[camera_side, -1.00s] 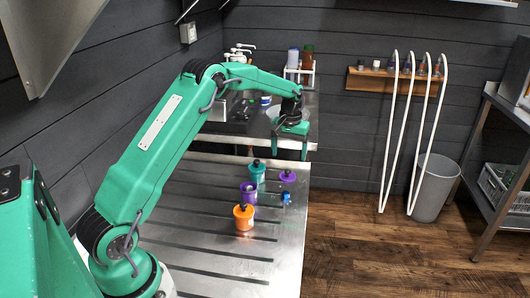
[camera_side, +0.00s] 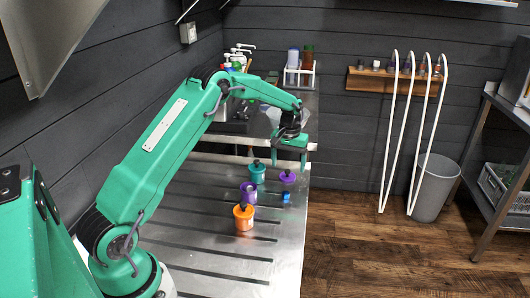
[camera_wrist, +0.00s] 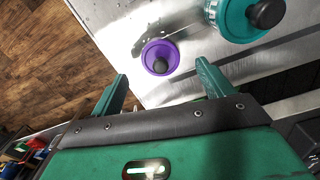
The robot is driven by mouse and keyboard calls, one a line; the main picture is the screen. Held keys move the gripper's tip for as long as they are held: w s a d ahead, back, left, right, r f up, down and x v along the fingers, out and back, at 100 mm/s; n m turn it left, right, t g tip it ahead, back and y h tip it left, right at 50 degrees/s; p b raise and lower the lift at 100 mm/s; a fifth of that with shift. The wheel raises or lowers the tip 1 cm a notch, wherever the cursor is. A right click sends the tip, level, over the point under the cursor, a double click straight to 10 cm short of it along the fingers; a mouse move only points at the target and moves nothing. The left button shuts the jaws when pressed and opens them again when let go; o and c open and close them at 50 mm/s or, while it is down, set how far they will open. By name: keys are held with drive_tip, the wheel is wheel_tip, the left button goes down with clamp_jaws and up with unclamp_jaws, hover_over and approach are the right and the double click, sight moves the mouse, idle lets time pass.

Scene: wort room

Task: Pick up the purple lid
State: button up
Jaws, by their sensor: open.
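The purple lid (camera_side: 287,177) is a round disc with a dark knob, lying on the metal worktop near its right edge. In the wrist view the purple lid (camera_wrist: 160,57) shows just beyond the gap between my fingers. My gripper (camera_side: 289,164) is open and empty, pointing down above the lid. In the wrist view my gripper (camera_wrist: 163,84) has its two green fingers spread apart, with nothing between them. I cannot tell the exact height of the fingertips over the lid.
A teal container (camera_side: 257,173) with a black knob stands left of the lid. A purple container (camera_side: 248,193), an orange container (camera_side: 243,217) and a small blue piece (camera_side: 286,197) are nearer the front. The worktop (camera_side: 200,265) is clear in front; its right edge is close to the lid.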

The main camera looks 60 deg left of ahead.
sight(288, 170)
drive_tip(key=shift+f, duration=1.85)
drive_tip(key=c, duration=1)
drive_tip(key=shift+c, duration=0.2)
drive_tip(key=shift+r, duration=0.2)
drive_tip(key=shift+r, duration=0.5)
drive_tip(key=r, duration=0.3)
drive_tip(key=shift+d+r, duration=0.15)
drive_tip(key=shift+d, duration=0.1)
drive_tip(key=s+d+r, duration=0.2)
drive_tip(key=d+r, duration=0.4)
drive_tip(key=d, duration=0.4)
drive_tip(key=shift+s+d+r, duration=0.2)
drive_tip(key=shift+s+d, duration=0.2)
